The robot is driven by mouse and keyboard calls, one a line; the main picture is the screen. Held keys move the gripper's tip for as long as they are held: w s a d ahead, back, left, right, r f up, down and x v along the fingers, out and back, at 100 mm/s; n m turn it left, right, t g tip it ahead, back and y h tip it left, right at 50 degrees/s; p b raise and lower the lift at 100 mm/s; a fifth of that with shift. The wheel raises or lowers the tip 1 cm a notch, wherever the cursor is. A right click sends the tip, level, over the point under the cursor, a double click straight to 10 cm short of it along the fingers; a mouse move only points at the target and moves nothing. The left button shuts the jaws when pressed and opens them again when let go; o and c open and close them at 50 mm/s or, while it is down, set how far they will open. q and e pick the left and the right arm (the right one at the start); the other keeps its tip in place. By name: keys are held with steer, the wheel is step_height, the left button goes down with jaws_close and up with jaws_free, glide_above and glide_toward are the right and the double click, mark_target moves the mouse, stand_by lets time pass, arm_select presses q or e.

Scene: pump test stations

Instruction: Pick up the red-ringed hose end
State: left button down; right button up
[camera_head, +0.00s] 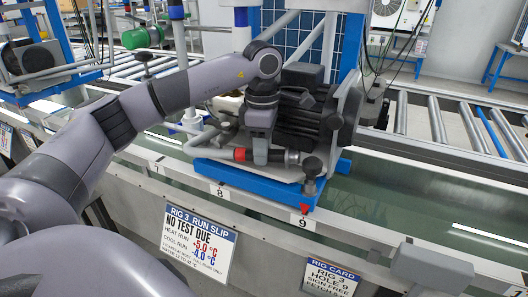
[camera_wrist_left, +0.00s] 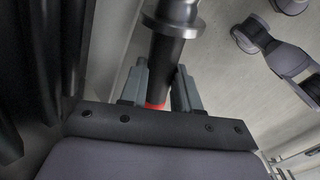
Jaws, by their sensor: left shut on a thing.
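The red-ringed hose end shows its red ring (camera_head: 240,154) just left of my left gripper (camera_head: 262,152) in the head view. The left gripper reaches down from above and is shut on the hose end. In the left wrist view the dark hose end (camera_wrist_left: 161,80) lies between the two fingers (camera_wrist_left: 160,90), with the red ring low between them. A wider metal collar (camera_wrist_left: 172,22) shows beyond the fingers. In the head view a metal fitting (camera_head: 293,157) is right of the gripper; I cannot tell whether the hose end touches it.
A dark pump (camera_head: 306,108) stands close behind the gripper on a blue-edged pallet (camera_head: 235,178). A valve knob (camera_head: 312,167) stands at the right corner. Rollers (camera_head: 437,120) lie behind. The rail carries a run slip (camera_head: 198,245) and a rig card (camera_head: 329,279).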

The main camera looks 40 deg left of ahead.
arm_select(q)
step_height(320, 180, up, 6)
steer(key=shift+r+p, duration=0.2)
steer(key=shift+p, duration=0.45)
steer(key=s+d+b, duration=0.1)
steer(key=s+d, duration=0.1)
steer(key=s, duration=0.8)
steer(key=s+d, duration=0.3)
steer(key=s, duration=0.6)
steer(key=w+d+f+m, duration=0.3)
steer(key=w+d+m, duration=0.25)
steer(key=m, duration=0.65)
steer(key=w+d+f+m, duration=0.3)
steer(key=w+d+m, duration=0.3)
steer(key=m, duration=0.6)
step_height(320, 180, up, 11)
steer(key=w+a+p, duration=0.1)
steer(key=p, duration=1.7)
steer(key=shift+a+f+p, duration=0.15)
steer(key=shift+a+p, duration=0.05)
steer(key=shift+p, duration=0.1)
arm_select(e)
step_height(320, 180, up, 15)
steer(key=s+d, duration=0.1)
steer(key=d, duration=0.1)
steer(key=shift+s+h, duration=0.3)
steer(key=shift+r, duration=0.1)
